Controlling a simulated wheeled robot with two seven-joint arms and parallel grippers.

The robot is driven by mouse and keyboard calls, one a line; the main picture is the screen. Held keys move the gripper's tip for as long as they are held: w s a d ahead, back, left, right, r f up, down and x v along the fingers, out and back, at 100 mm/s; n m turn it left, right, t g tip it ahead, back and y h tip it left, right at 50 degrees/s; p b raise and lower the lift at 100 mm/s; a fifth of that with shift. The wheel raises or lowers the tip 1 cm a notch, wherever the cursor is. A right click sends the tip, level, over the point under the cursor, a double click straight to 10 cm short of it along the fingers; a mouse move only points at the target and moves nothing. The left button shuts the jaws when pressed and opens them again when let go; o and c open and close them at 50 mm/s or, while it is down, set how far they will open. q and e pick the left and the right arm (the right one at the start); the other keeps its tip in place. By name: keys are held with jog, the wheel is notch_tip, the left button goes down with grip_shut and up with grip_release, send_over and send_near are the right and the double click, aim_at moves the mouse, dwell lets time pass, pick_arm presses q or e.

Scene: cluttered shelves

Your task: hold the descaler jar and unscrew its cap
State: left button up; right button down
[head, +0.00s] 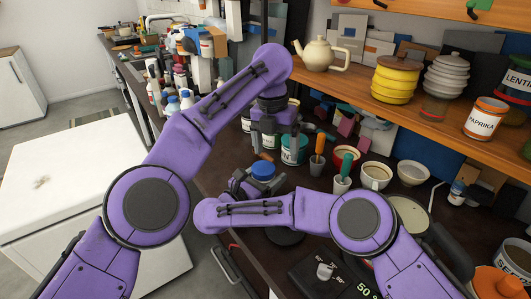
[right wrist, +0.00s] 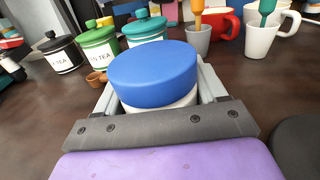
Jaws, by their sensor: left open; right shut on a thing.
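The descaler jar is a white jar, and its wide blue cap (head: 263,169) is on top. In the right wrist view the blue cap (right wrist: 153,73) fills the middle, with a strip of the white jar (right wrist: 160,108) below it. My right gripper (head: 250,184) is shut on the jar below the cap, one finger on each side. The jar looks upright; its label and base are hidden. My left gripper (head: 272,145) is open and empty, pointing down above the cap and apart from it.
Canisters with teal, green and black lids (right wrist: 98,38) stand behind the jar. Cups holding orange- and green-handled tools (head: 342,184), a cream cup (head: 375,176) and a white bowl (head: 413,173) stand to the right. A shelf (head: 400,108) with a teapot (head: 322,55) hangs above.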

aim_at(263, 167)
pick_arm(q)
jog(key=a, duration=0.1)
jog(key=r, duration=0.1)
jog(key=a+r+m, duration=0.1)
jog(key=shift+w+a+r+y, duration=0.15)
jog(key=shift+w+a+y, duration=0.15)
jog(key=shift+y, duration=0.1)
jog(key=shift+s+a+f+m, duration=0.1)
jog(key=shift+a+f+m, duration=0.1)
jog(key=shift+a+m, duration=0.15)
notch_tip(263, 167, down, 8)
jog(key=shift+d+r, duration=0.1)
jog(key=shift+r, duration=0.05)
jog(key=c, duration=1.1)
jog(key=n, duration=0.3)
jog(key=shift+n, duration=0.35)
